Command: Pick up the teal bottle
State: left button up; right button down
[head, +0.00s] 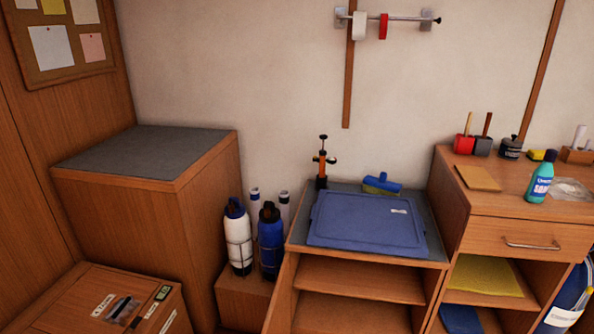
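A clear crumpled bag or wrap (573,189) lies right of the bottle, and a tan board (478,178) lies to its left. A dark jar (511,147) and a yellow sponge (543,155) sit behind. A blue lid (367,220) covers the lower middle counter.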

aim_at(542, 177)
jog(key=z, duration=1.55)
jog(key=i+l+u, duration=0.1)
jog(key=u, duration=0.25)
jog(key=i+l+u, duration=0.15)
jog(key=u, duration=0.25)
jog(key=i+l+u, duration=0.15)
jog(key=u, duration=0.2)
jog(key=i+l+u, duration=0.1)
jog(key=l, duration=0.2)
jog(key=i+l+u, duration=0.15)
jog(key=l, duration=0.15)
jog(key=l+u, duration=0.1)
jog(key=l, duration=0.25)
jog(key=i+l, duration=0.1)
jog(key=l, duration=0.3)
jog(key=i+l, duration=0.1)
jog(key=l, duration=0.25)
jog(key=i+l, duration=0.1)
jog(key=l, duration=0.3)
jog(key=i+l+u, duration=0.1)
jog(key=l, duration=0.25)
